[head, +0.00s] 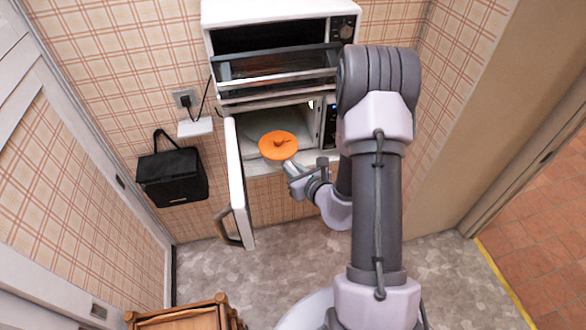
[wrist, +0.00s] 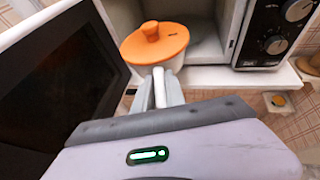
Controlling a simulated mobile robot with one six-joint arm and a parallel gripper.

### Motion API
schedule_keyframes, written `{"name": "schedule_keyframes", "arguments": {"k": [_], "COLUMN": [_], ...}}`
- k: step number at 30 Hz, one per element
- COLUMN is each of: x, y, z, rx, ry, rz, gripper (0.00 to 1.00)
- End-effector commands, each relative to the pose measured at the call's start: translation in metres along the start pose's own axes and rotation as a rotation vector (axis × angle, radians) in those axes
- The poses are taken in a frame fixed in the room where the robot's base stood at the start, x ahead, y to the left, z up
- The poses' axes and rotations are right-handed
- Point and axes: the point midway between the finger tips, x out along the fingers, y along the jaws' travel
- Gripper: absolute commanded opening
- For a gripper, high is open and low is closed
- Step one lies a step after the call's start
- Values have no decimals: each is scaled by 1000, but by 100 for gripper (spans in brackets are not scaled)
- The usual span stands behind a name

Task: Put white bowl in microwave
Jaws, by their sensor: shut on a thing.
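The white bowl (wrist: 172,66) has an orange lid (head: 278,146) with a knob on top. My gripper (head: 291,166) is shut on the bowl's near side; in the wrist view its fingers (wrist: 160,88) close on a white, handle-like part. The bowl is held roughly level at the front of the open lower microwave (head: 331,125). Its door (head: 237,180) is swung open to the left of the bowl, and the dark door panel fills the left of the wrist view. The cavity (wrist: 207,40) behind the bowl looks empty where visible. My arm hides part of the microwave's right side.
Above stands another white oven (head: 275,12) with its dark glass door partly lowered. A black bag (head: 172,176) hangs on the wall at left, near a small white shelf (head: 195,128). A wooden stool (head: 180,318) stands at the bottom. The floor between is clear.

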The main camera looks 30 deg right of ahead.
Motion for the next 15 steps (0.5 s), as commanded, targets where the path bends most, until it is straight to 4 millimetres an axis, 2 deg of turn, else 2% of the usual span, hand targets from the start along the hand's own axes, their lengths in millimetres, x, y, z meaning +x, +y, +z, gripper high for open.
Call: {"name": "schedule_keyframes", "arguments": {"k": [5,15], "x": [15,64], "y": [-4,-18], "z": [8,26], "rx": [-2,-1], "ry": [-3,-3], "rz": [1,1], "gripper": [0,0]}}
